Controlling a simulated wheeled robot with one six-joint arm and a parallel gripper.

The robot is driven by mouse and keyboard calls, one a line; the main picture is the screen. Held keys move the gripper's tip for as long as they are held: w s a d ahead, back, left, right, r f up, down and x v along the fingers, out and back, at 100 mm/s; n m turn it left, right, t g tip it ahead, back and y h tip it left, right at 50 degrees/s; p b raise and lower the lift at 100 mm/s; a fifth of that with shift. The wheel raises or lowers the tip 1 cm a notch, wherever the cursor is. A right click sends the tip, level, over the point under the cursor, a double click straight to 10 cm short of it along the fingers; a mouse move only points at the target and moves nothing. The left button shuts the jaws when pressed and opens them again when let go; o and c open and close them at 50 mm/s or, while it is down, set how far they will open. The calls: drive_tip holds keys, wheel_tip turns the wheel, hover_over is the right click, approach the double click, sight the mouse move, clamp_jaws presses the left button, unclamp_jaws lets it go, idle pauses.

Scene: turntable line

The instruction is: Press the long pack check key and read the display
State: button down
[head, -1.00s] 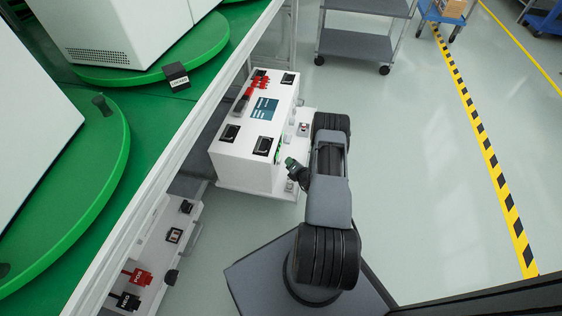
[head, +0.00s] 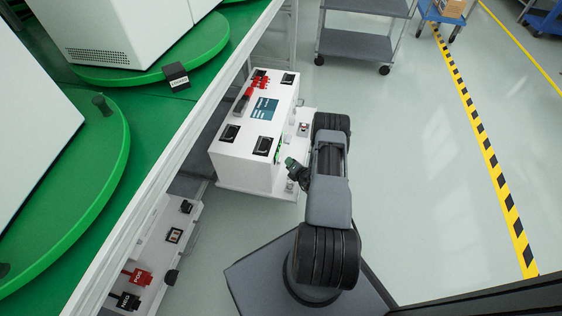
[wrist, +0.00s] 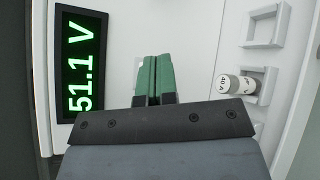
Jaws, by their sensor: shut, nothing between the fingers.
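The long pack (head: 240,170), a white box, stands beside the green bench in the head view. My gripper (head: 289,162) is at its right-hand side face, low down. In the wrist view my gripper (wrist: 151,68) is shut, its green fingers together with nothing between them, pointing at the white panel. Left of the fingers, the black display (wrist: 81,62) is lit and reads 51.1 V in green, turned sideways. The check key cannot be made out; the fingers cover the panel in front of them. I cannot tell whether the fingertips touch it.
A small cylinder marked 40 A (wrist: 232,85) sits at a square holder (wrist: 265,84) right of my fingers, with an empty holder (wrist: 265,24) above. The pack's top carries a blue screen (head: 265,108) and red parts (head: 259,82).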

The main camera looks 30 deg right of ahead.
drive_tip(key=shift+w+a, duration=0.15)
idle(0.8)
drive_tip(key=shift+w+a, duration=0.15)
drive_tip(key=shift+w+a, duration=0.3)
drive_tip(key=shift+a, duration=0.05)
idle(0.9)
drive_tip(key=shift+d, duration=0.1)
drive_tip(key=shift+s+d+b, duration=0.35)
drive_tip(key=shift+s+d, duration=0.2)
drive_tip(key=shift+s, duration=0.05)
idle(0.4)
drive_tip(key=shift+s+d, duration=1.75)
drive_tip(key=shift+d, duration=0.05)
